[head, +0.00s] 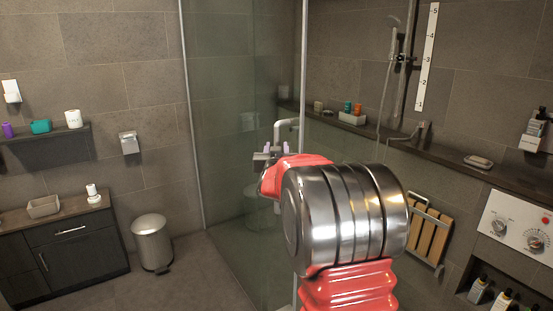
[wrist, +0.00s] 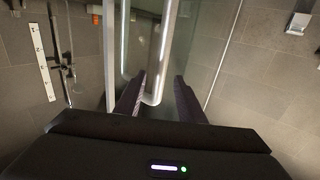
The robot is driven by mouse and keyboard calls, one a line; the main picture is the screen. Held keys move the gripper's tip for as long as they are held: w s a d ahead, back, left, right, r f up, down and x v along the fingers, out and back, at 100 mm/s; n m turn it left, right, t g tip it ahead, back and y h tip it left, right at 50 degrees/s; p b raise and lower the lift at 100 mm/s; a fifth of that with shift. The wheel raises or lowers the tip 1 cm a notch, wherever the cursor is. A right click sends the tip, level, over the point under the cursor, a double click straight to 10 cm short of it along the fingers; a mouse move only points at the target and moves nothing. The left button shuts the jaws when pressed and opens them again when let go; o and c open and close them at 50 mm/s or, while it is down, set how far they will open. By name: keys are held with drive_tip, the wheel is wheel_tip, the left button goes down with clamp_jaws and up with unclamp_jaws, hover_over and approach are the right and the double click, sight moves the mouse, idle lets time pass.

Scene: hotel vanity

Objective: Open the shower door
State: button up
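The shower door is a clear greenish glass panel (head: 225,90) in the middle of the head view, and it looks shut. A pale tubular handle (head: 278,133) stands out near its right metal edge. In the wrist view the handle is a rounded U-shaped bar (wrist: 153,100). My gripper (head: 267,151) is at the handle's lower part, in front of the glass. In the wrist view my gripper (wrist: 161,76) has its two dark fingers apart, one on each side of the handle's lower end. Gaps show beside the bar, so no grip is visible. My arm hides the door's lower right part.
A metal bin (head: 152,243) and a dark cabinet (head: 65,252) stand at the left. A wooden slatted seat (head: 428,235) hangs at the right, below a dark ledge (head: 450,160) with toiletries. The floor (head: 200,275) before the glass is clear.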

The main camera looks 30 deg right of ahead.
drive_tip(key=v, duration=0.8)
drive_tip(key=shift+f, duration=0.1)
idle(0.3)
